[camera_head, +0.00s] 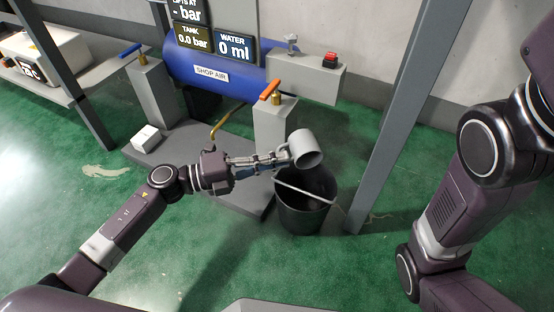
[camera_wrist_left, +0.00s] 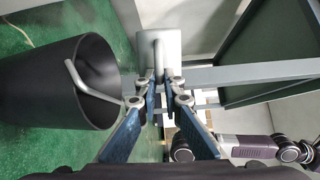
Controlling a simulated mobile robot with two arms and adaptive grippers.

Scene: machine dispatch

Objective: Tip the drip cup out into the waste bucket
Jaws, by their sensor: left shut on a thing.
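The grey drip cup (camera_head: 307,151) is tilted above the black waste bucket (camera_head: 304,214), with its open mouth turned to the right and down. My left gripper (camera_head: 284,158) is shut on the cup's handle. In the left wrist view, the gripper fingers (camera_wrist_left: 159,85) pinch the handle of the cup (camera_wrist_left: 174,42). The bucket (camera_wrist_left: 38,98) shows to the left there, with its bail handle across the mouth. The cup's inside is hidden, and I see no liquid falling. My right arm shows at the right of the head view, but its gripper is outside the picture.
The blue air tank (camera_head: 212,66) stands behind, with displays reading 0.0 bar and 0 ml. A grey post with an orange-handled valve (camera_head: 270,92) is close behind my left gripper. A grey upright (camera_head: 401,120) rises right of the bucket. Green floor lies open in front.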

